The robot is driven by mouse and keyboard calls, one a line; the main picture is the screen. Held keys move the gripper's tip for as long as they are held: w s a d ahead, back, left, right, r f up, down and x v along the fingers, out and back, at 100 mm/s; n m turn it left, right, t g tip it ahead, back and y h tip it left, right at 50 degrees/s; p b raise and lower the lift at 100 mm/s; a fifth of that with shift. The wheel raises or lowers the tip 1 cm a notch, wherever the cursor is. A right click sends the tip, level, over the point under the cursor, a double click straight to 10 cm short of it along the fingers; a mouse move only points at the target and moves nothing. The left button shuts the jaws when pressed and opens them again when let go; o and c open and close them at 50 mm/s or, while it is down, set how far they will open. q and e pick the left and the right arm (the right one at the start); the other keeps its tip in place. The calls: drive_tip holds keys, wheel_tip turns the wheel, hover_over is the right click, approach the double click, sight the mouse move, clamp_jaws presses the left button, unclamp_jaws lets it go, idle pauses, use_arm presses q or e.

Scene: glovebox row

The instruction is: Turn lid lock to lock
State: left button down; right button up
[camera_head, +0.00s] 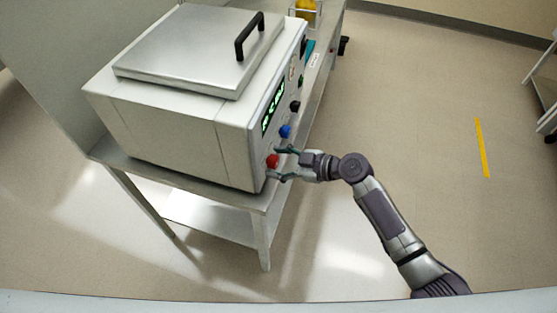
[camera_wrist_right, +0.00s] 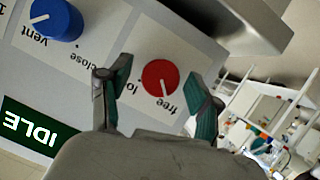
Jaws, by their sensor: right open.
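The red lid lock knob (camera_head: 272,161) is at the near end of the front panel of the white box-shaped machine (camera_head: 185,130). In the right wrist view the red knob (camera_wrist_right: 158,75) has a white mark pointing at the word "free"; the other label beside it is partly hidden. My right gripper (camera_head: 277,163) is open, with one finger on each side of the knob. I cannot tell whether the fingers touch it. The machine's steel lid (camera_head: 190,50) is down, with a black handle (camera_head: 249,36). My left gripper is out of view.
A blue "vent" knob (camera_wrist_right: 57,20) is close to the red one, beside a display (camera_wrist_right: 35,130) reading "IDLE". Other knobs run along the panel. The machine stands on a steel table (camera_head: 185,182). The floor (camera_head: 420,110) to the right is clear.

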drive_tip(key=c, duration=1.1)
drive_tip(key=shift+c, duration=0.2)
